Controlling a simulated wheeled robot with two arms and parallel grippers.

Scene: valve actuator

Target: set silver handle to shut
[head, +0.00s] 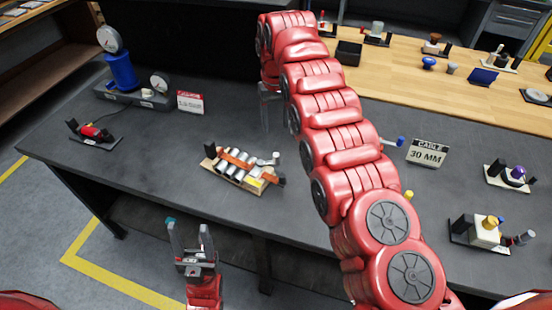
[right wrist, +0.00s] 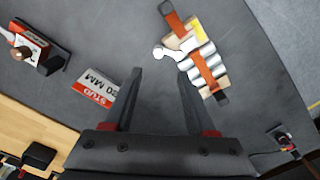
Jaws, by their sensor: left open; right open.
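No part is clearly marked as the silver handle. One candidate is a small grey-silver piece with a rounded end (head: 275,158) beside the strapped silver cylinders (head: 238,165); in the right wrist view it is a pale knob (right wrist: 158,53) on a short stem. Another is a grey piece (head: 525,238) beside a block with a yellow knob (head: 489,222). Shut or open settings are too small to read. My left gripper (head: 190,232) is open and empty before the table's front edge. My right gripper (right wrist: 158,78) is open and empty above the tabletop, partly hidden in the head view.
A blue gauge stand (head: 121,72) and a red part on a black base (head: 92,132) stand at left. My right arm hides the table's middle. The left front tabletop is clear.

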